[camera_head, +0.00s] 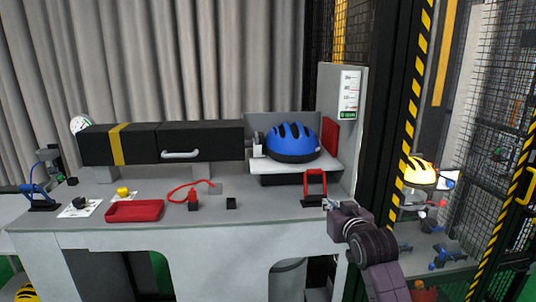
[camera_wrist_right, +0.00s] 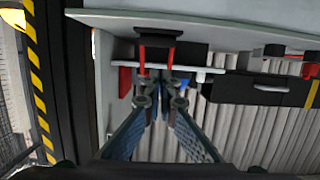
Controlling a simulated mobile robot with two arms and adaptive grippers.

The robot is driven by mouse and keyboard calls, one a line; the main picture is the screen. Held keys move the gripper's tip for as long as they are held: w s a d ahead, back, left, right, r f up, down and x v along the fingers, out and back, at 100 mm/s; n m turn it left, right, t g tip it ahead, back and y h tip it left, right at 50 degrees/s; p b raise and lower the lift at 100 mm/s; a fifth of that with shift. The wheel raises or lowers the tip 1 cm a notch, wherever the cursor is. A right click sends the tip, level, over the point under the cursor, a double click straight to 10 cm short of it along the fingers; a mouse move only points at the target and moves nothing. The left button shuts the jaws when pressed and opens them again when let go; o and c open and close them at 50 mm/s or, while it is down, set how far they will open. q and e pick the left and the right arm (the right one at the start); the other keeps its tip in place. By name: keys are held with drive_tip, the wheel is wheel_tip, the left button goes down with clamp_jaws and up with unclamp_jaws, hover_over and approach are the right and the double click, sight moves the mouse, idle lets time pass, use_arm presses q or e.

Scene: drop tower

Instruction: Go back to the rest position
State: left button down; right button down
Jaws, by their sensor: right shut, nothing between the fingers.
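My right gripper (camera_head: 330,205) is in front of the bench's right front edge, with my arm coming in from the lower right. In the right wrist view its two blue-grey fingers (camera_wrist_right: 161,80) come together at the tips, shut with nothing between them. A red-handled black piece (camera_head: 315,186) stands on the bench just behind the gripper in the head view. The same red handle (camera_wrist_right: 142,58) shows beyond the fingertips in the wrist view. My left gripper is in neither view.
The grey bench (camera_head: 240,215) carries a blue helmet (camera_head: 290,140) on a white shelf, a long black box (camera_head: 200,140), a red tray (camera_head: 135,211) and small parts. A striped yellow-black post (camera_head: 412,110) and mesh fence (camera_head: 495,140) stand at the right.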

drive_tip(key=s+a+f+g, duration=0.1)
drive_tip(key=s+f+g, duration=0.5)
drive_tip(key=s+f, duration=1.65)
drive_tip(key=s+f+n+g, duration=0.1)
drive_tip(key=s+f+g, duration=0.25)
drive_tip(key=s, duration=0.95)
drive_tip(key=s+f+g, duration=0.3)
drive_tip(key=s+f, duration=0.2)
drive_tip(key=s, duration=0.9)
wheel_tip(320, 180, down, 29)
drive_tip(key=s+b, duration=0.2)
drive_tip(key=s+d+f+g+b, duration=0.1)
drive_tip(key=s+d+f+g, duration=0.1)
drive_tip(key=s+f, duration=1.4)
drive_tip(key=shift+d+f+n+h, duration=0.2)
drive_tip(key=shift+f+n+h, duration=0.05)
drive_tip(key=shift+n+h, duration=0.05)
